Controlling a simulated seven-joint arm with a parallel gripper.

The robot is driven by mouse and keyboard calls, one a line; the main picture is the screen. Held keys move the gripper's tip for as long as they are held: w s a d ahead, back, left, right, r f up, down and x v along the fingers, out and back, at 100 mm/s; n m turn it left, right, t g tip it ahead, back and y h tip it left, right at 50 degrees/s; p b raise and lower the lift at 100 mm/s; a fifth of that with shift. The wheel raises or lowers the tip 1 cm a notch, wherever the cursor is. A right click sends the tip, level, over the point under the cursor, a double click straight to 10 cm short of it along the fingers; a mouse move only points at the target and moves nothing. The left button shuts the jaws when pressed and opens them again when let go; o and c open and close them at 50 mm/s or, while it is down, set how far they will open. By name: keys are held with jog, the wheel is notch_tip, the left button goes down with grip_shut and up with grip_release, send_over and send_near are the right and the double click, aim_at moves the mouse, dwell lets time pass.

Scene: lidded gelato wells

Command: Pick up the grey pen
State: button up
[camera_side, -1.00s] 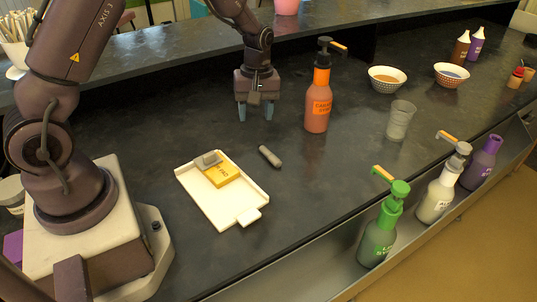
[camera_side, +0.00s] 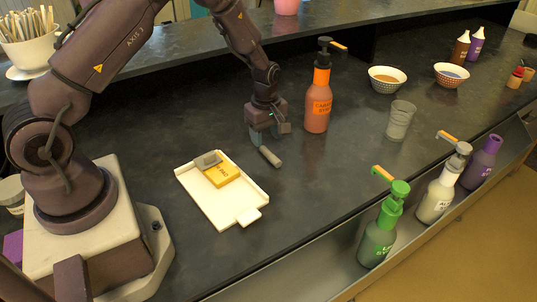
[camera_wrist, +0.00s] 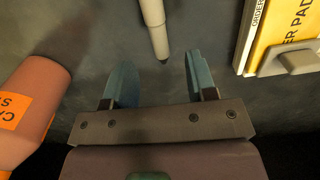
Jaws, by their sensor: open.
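The grey pen (camera_side: 270,156) lies on the dark counter between the white tray and the orange bottle. In the wrist view the pen (camera_wrist: 154,26) points its dark tip toward the gap between my fingers. My gripper (camera_side: 267,139) is low over the counter, just behind the pen in the side view. In the wrist view my gripper (camera_wrist: 160,78) is open and empty, with its two blue-grey fingers apart on either side of the pen's line. The pen's tip is short of the fingers in that picture.
A white tray (camera_side: 238,208) holding a yellow order pad (camera_side: 222,174) with a grey block (camera_side: 208,160) lies left of the pen. An orange pump bottle (camera_side: 318,105) stands close to my gripper's right. A glass (camera_side: 398,120) stands farther right. Counter in front of the pen is clear.

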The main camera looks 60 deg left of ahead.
aim_at(268, 151)
jog(key=f, duration=0.4)
jog(key=shift+d+f, duration=0.25)
jog(key=shift+f, duration=0.1)
grip_shut()
jog(key=shift+r, duration=0.15)
